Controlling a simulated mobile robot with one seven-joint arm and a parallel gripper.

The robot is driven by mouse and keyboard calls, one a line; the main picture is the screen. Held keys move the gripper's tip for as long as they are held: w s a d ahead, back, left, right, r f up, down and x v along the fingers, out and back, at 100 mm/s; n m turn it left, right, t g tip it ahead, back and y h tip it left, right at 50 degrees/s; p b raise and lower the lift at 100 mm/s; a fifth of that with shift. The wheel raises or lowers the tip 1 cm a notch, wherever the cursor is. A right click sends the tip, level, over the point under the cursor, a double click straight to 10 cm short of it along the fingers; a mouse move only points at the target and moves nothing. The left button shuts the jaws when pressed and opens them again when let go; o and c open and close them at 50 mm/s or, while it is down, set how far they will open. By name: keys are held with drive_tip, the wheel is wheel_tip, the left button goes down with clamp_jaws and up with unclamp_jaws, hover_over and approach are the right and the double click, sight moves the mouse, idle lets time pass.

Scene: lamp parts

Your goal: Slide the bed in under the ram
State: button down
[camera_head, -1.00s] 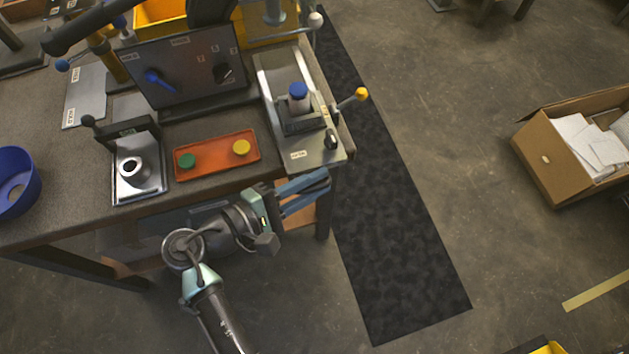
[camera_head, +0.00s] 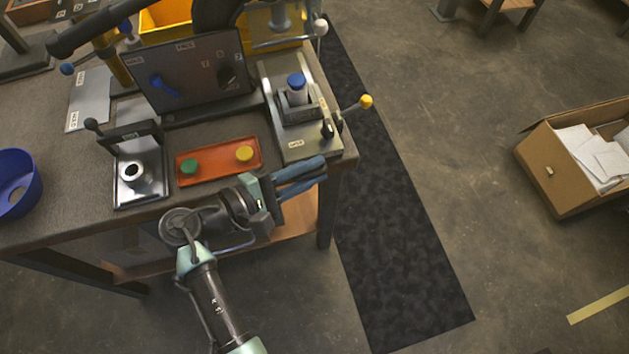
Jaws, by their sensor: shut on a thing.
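The bed (camera_head: 312,146) is a grey plate on the right of the bench, bearing a dark block and a blue-capped cylinder (camera_head: 297,88). A black knob (camera_head: 328,130) stands at its front right. The ram (camera_head: 280,17) is the grey upright part at the top edge, farther back than the cylinder; its upper end is out of view. My gripper (camera_head: 323,168), with blue fingers, is at the bed's front edge. It is shut on the bed there, but the fingers hide the exact place of contact.
A red tray (camera_head: 217,167) with a green and a yellow button lies left of the bed. A dark panel (camera_head: 187,75) stands behind the tray. A lever with a yellow ball (camera_head: 366,101) sticks out to the right. A steel fixture (camera_head: 153,185) stands farther left.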

drive_tip(key=shift+s+f, duration=0.1)
drive_tip(key=shift+f, duration=0.2)
drive_tip(key=c, duration=0.9)
unclamp_jaws()
drive_tip(key=shift+c, duration=0.2)
drive_tip(key=shift+o, duration=0.4)
drive_tip(key=shift+r, duration=0.1)
drive_tip(key=v, duration=1.3)
